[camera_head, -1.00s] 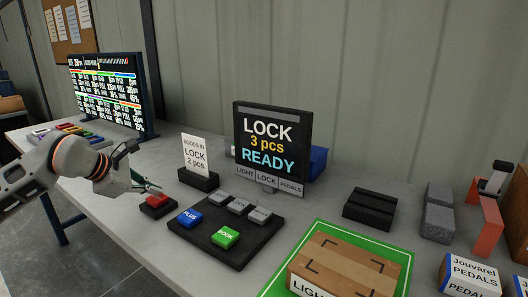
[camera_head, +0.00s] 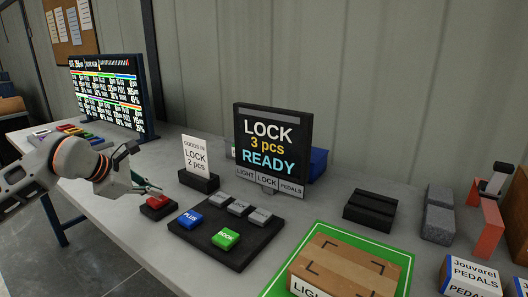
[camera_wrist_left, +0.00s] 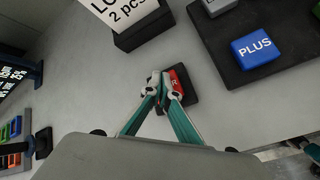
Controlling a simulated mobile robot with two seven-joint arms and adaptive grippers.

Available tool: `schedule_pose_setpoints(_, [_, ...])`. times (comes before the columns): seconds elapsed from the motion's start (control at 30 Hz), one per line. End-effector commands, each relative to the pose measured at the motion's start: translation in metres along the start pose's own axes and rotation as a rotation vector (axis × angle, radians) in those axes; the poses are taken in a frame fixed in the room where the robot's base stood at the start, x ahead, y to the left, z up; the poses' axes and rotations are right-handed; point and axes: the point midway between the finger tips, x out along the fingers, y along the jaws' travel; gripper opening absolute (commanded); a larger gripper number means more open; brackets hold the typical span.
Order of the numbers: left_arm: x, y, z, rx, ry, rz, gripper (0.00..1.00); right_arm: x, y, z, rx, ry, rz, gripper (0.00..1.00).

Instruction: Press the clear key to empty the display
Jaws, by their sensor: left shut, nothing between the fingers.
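The red clear key (camera_head: 155,203) sits on its own small black base, left of the key pad; its label is mostly covered. It also shows in the left wrist view (camera_wrist_left: 180,80), partly behind my fingertips. My left gripper (camera_head: 154,188) is shut and empty, its fingertips pointing down at the red key. In the left wrist view the fingertips (camera_wrist_left: 160,88) overlap the key's left part; I cannot tell whether they press it. The display (camera_head: 271,143) reads LOCK, 3 pcs, READY.
A black pad (camera_head: 246,250) with a blue PLUS key (camera_head: 190,219), a green BOOK key (camera_head: 225,239) and grey keys lies right of the red key. A GOODS IN card (camera_head: 195,156) stands behind it.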

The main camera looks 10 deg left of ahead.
Motion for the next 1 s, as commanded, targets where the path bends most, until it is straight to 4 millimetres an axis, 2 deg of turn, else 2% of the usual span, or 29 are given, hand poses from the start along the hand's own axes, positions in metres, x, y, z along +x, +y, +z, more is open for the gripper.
schedule_pose_setpoints(1.0, [0.0055,-0.0043,-0.0042,0.000,0.000,-0.001,0.00,-0.0009,0.0012,0.0041,-0.011,-0.006,-0.003,0.40])
